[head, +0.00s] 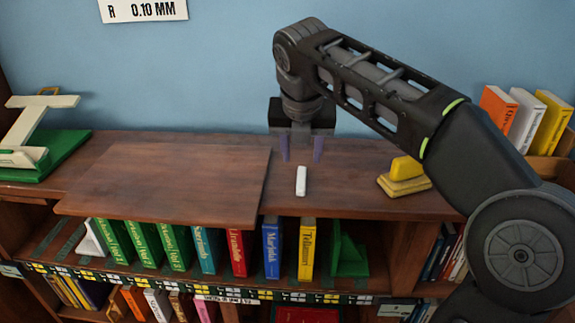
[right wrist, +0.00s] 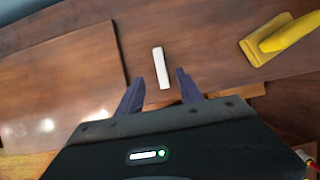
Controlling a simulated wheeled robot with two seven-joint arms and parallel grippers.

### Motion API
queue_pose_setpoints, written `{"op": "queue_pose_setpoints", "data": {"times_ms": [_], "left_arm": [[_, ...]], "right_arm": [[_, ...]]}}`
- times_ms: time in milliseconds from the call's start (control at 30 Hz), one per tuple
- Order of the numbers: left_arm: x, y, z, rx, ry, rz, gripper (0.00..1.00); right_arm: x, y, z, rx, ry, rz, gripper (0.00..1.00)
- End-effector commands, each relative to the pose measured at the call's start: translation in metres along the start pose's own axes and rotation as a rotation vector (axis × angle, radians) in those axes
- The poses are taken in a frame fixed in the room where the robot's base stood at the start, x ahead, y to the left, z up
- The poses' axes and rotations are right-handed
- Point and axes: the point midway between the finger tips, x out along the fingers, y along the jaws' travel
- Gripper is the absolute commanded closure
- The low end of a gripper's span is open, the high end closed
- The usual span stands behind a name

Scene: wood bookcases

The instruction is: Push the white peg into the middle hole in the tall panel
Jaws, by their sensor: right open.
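The white peg (head: 301,181) lies on the bare bookcase top (head: 345,195), just right of a raised brown board's edge. It also shows in the right wrist view (right wrist: 161,67), lying just beyond the fingertips. My right gripper (head: 301,155) is open and empty, with its purple fingers pointing down behind the peg in the head view. In the right wrist view the spread fingers (right wrist: 160,82) are in line with the peg, one to each side, not closed on it. No tall panel with holes can be made out. My left gripper is out of view.
A flat brown board (head: 165,180) covers the left of the top. A yellow block-like object (head: 404,178) stands to the right. A green and cream stand (head: 40,150) is far left. Several books (head: 237,248) fill the shelf below, and more stand at right (head: 525,118).

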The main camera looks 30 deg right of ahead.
Motion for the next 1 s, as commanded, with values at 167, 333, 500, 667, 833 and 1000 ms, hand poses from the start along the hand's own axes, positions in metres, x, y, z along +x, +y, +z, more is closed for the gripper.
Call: {"op": "queue_pose_setpoints", "data": {"times_ms": [167, 333, 500, 667, 833, 1000], "left_arm": [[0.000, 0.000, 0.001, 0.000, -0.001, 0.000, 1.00], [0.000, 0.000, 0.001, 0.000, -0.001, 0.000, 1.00], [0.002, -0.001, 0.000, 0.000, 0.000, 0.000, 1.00], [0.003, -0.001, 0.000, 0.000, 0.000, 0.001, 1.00], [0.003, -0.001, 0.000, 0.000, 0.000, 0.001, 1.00], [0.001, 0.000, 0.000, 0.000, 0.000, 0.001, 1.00]], "right_arm": [[-0.001, -0.001, 0.000, -0.002, 0.000, -0.002, 0.56], [0.002, -0.001, 0.000, -0.002, 0.001, -0.002, 0.56], [0.018, -0.001, -0.001, -0.001, 0.002, -0.004, 0.56], [0.026, -0.001, -0.001, -0.001, 0.001, -0.002, 0.56], [0.026, -0.001, -0.001, -0.001, 0.001, -0.002, 0.56], [0.032, -0.001, -0.001, -0.001, 0.003, -0.004, 0.56]]}}
